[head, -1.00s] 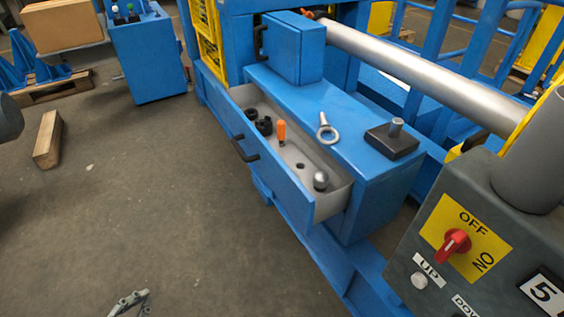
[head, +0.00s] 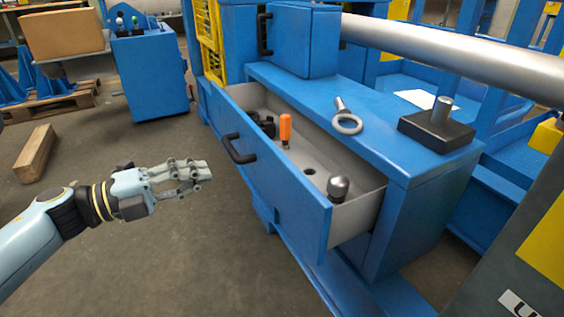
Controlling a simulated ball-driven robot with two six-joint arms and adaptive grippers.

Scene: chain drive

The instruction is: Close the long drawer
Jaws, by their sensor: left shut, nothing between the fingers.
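The long drawer (head: 283,193) is blue with a grey inside and stands open, pulled out from the blue cabinet toward the lower left. Its black handle (head: 238,150) is on the front face. Inside are an orange-handled tool (head: 285,128), a round metal knob (head: 338,188) and dark round parts (head: 265,124). My left gripper (head: 205,172) is shut and empty, in the air to the left of the drawer front, apart from it and a little below the handle in the picture. My right gripper is out of view.
A wooden block (head: 35,153) lies on the floor at left. A dark control box (head: 515,260) is at lower right. The floor before the drawer is clear.

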